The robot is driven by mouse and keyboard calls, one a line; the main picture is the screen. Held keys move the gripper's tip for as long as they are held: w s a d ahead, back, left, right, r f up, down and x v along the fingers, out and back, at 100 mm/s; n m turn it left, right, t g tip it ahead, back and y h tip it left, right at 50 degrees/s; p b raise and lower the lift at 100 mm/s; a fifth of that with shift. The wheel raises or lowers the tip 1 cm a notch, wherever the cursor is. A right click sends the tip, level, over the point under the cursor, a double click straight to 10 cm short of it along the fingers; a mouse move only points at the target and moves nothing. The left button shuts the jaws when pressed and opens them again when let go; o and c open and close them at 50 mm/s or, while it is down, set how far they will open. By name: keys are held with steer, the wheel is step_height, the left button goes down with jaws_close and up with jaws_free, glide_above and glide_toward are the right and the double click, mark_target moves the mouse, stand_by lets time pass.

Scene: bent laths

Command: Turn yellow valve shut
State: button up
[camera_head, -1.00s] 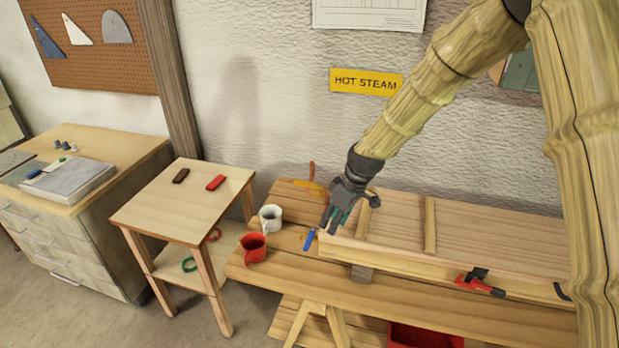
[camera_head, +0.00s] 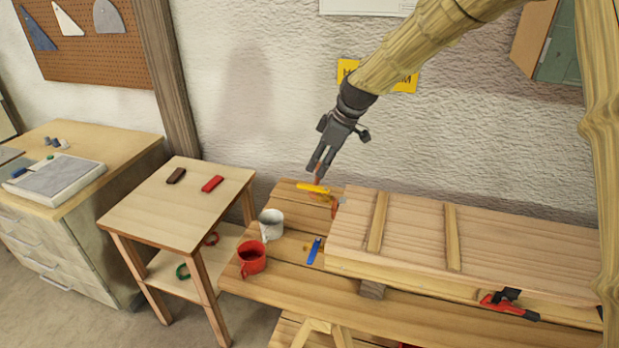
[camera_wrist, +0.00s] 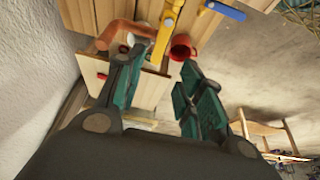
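The yellow valve handle (camera_head: 312,188) is a flat bar near the back left of the workbench, by a reddish pipe (camera_head: 334,206). In the wrist view the yellow handle (camera_wrist: 164,36) lies ahead of the fingertips, with the copper-coloured pipe (camera_wrist: 118,32) to its left. My gripper (camera_head: 317,174) is just above the yellow handle in the head view, pointing down. I cannot tell whether a finger touches the handle.
A blue handle (camera_head: 314,250) lies nearer the bench front. A white mug (camera_head: 271,224) and red mug (camera_head: 252,257) stand at the bench's left end. A slatted wooden panel (camera_head: 480,240) fills the right, with a red clamp (camera_head: 508,303) at its front edge.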

mark_target(307, 186)
steer(key=p+x, duration=0.1)
steer(key=x, duration=0.4)
steer(key=shift+w+f+p, duration=0.1)
steer(key=shift+w+p, duration=0.05)
steer(key=shift+p, duration=0.2)
steer(key=shift+a+f, duration=0.1)
steer(key=shift+f, duration=0.25)
steer(key=shift+p+x, duration=0.35)
steer(key=shift+x, duration=0.6)
steer(key=shift+c, duration=0.5)
steer(key=shift+w, duration=0.1)
jaws_close()
